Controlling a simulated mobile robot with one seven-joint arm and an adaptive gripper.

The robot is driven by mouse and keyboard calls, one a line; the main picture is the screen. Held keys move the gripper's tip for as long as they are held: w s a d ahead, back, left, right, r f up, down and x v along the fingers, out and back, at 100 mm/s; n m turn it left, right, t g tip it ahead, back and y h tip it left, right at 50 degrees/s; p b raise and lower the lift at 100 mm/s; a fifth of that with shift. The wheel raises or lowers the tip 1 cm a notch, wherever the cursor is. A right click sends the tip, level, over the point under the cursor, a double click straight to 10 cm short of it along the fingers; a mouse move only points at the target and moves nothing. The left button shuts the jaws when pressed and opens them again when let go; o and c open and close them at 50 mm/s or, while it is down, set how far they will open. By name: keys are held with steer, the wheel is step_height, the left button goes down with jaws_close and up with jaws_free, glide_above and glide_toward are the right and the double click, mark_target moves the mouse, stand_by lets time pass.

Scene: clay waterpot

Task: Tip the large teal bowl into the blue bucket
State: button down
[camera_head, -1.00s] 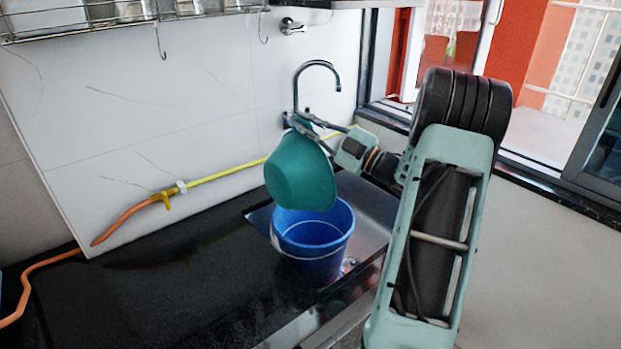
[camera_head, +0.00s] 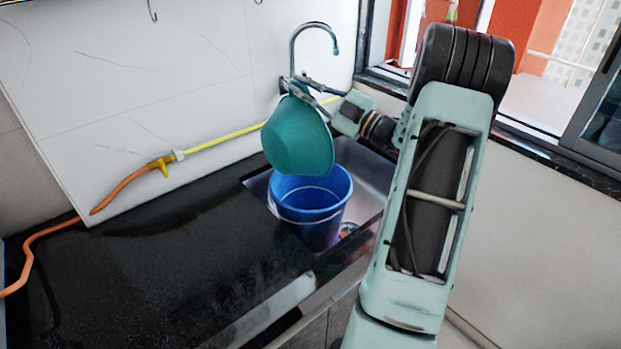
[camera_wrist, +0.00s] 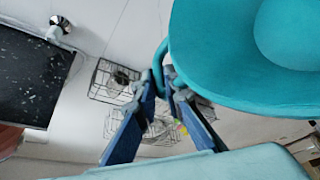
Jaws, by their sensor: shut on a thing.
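The large teal bowl (camera_head: 297,138) hangs steeply tilted above the blue bucket (camera_head: 313,208) in the head view. Its outer side faces the head camera, so its inside is hidden there. My gripper (camera_head: 297,86) is shut on the bowl's upper rim. In the wrist view the bowl (camera_wrist: 245,50) fills the upper right, and my fingers (camera_wrist: 165,85) close on its rim at a looped part. The bucket stands in the sink, open side up, its inside partly in view. No flow between bowl and bucket is visible.
A curved tap (camera_head: 313,38) rises behind the bowl. A yellow and orange hose (camera_head: 160,165) runs along the wall. The black counter (camera_head: 150,260) left of the sink (camera_head: 372,178) is largely clear. A window frame (camera_head: 540,140) is at the right.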

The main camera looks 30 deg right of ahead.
steer(key=shift+s+a+r+n+g+b, duration=0.15)
steer(key=shift+a+r+n+b, duration=0.2)
steer(key=shift+a, duration=0.4)
steer(key=shift+s+a+r+n+g+b, duration=0.15)
steer(key=shift+a+r+n, duration=0.25)
steer(key=shift+a, duration=0.35)
steer(key=shift+s+a+r+n+g+b, duration=0.1)
steer(key=shift+a+r+n+b, duration=0.15)
steer(key=shift+a+r, duration=0.35)
steer(key=s+a+f+n+g+b, duration=0.1)
steer(key=a+f+n+b, duration=0.2)
steer(key=a, duration=0.4)
steer(key=a+f+n+g+b, duration=0.2)
steer(key=a+f+n+b, duration=0.1)
steer(key=a, duration=0.4)
steer(key=shift+s+a+f+n, duration=0.2)
steer(key=shift+s+a+n, duration=0.15)
steer(key=shift+n, duration=0.45)
steer(key=p, duration=0.5)
steer(key=shift+s+f+p, duration=0.15)
steer(key=shift+f+p, duration=0.15)
steer(key=shift+p, duration=0.05)
